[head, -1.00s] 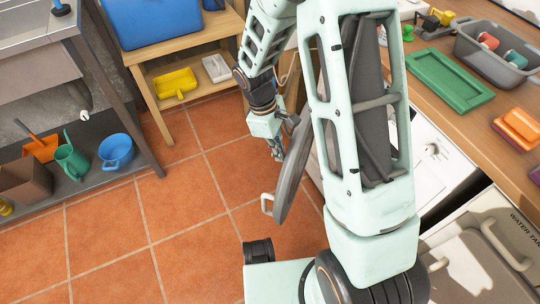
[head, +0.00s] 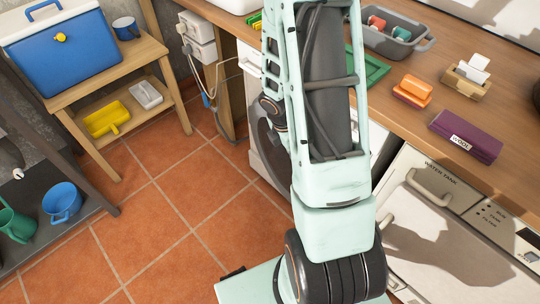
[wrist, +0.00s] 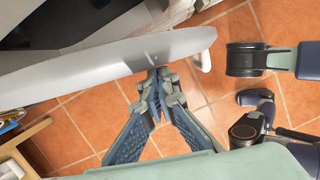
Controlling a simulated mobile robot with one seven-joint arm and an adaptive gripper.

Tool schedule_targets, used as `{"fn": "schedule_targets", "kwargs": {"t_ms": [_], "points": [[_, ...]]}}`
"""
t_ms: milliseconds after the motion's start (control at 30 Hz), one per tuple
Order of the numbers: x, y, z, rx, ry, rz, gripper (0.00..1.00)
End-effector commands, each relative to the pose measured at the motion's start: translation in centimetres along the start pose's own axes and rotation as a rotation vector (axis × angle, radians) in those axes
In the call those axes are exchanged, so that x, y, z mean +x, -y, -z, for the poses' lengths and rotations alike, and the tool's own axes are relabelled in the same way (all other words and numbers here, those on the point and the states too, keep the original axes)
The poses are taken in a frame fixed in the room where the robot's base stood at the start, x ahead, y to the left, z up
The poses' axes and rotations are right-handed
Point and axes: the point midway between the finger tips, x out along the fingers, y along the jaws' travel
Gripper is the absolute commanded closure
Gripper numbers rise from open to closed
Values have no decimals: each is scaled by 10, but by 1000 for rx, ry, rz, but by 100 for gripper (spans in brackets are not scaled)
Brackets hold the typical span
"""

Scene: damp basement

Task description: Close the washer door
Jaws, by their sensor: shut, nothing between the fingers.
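The washer (head: 256,158) is the white machine under the wooden counter, largely hidden behind my arm in the head view. Its round grey door (head: 270,150) shows only in part there, close to the washer's front. In the wrist view the door (wrist: 120,58) spans the upper left, seen nearly edge-on, with its pale handle (wrist: 204,60) at the right end. A dark space shows behind the door, so it looks partly open. My gripper (wrist: 157,74) is shut and empty, its fingertips at the door's outer face, apparently touching it. The head view hides the fingertips.
A water tank unit (head: 435,225) stands right of my arm. The counter (head: 400,125) holds a grey bin (head: 392,45), a purple block (head: 466,136) and other items. A wooden stand (head: 165,55) with a blue cooler (head: 62,50) is at left. The tiled floor (head: 170,220) between is clear.

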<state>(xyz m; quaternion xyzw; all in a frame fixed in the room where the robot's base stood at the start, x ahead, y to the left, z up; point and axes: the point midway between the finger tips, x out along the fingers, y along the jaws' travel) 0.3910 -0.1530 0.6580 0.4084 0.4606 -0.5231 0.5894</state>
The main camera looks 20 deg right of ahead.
Motion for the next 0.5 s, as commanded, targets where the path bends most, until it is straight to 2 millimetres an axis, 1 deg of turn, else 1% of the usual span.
{"fn": "schedule_targets", "kwargs": {"t_ms": [33,200,333,500], "points": [[0,2,-11,-17,-1,-2,100],[7,3,-34,-82,0,-20,100],[10,3,-43,-112,0,-27,100],[12,2,-48,-128,0,-33,100]]}}
